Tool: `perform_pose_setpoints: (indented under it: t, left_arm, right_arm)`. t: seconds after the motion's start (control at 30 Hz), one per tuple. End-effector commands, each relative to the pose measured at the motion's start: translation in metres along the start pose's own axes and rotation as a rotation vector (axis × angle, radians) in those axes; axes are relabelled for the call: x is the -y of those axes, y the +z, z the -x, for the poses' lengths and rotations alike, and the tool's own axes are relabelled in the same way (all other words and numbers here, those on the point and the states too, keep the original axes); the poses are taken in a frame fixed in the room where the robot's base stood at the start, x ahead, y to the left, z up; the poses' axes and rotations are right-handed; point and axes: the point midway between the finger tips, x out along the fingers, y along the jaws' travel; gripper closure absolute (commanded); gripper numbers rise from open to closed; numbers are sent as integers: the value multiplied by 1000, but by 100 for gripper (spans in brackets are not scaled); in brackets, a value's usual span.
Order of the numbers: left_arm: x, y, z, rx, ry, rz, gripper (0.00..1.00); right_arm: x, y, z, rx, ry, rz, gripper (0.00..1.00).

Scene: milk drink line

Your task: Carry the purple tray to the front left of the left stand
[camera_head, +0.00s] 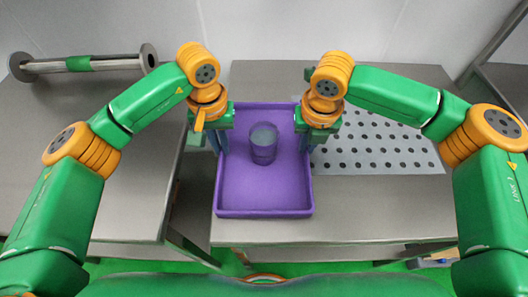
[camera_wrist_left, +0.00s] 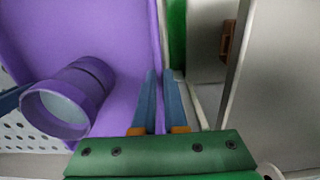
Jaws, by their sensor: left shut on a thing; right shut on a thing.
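The purple tray (camera_head: 264,200) is in the middle of the head view, over the left part of the right-hand stand. A purple cup (camera_head: 263,145) stands upright inside it, and it also shows in the left wrist view (camera_wrist_left: 68,98). My left gripper (camera_head: 219,146) is shut on the tray's left wall; the left wrist view shows its blue fingers (camera_wrist_left: 160,100) on either side of the rim. My right gripper (camera_head: 308,142) is shut on the right wall. I cannot tell whether the tray touches the stand beneath it.
A steel left stand (camera_head: 110,160) holds a metal roller (camera_head: 85,63) with a green band at its back. A gap separates the two stands. A perforated plate (camera_head: 375,145) lies on the right-hand stand (camera_head: 370,205). The front of the left stand is clear.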

Motion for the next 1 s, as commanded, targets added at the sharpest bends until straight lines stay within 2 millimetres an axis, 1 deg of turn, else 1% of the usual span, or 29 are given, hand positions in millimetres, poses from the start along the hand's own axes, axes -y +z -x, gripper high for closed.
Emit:
perform_pose_setpoints:
  t: [0.57, 0.67, 0.9, 1.0]
  left_arm:
    - [1, 0, 1, 0, -3, 2, 100]
    - [1, 0, 10, 0, -3, 2, 100]
    - [1, 0, 50, 0, -3, 2, 100]
    - [1, 0, 54, 0, -3, 2, 100]
  right_arm:
    - [1, 0, 1, 1, -3, -2, 100]
    - [1, 2, 9, 1, -3, -2, 100]
    - [1, 6, 49, 0, -3, -2, 100]
    - [1, 7, 54, 0, -3, -2, 100]
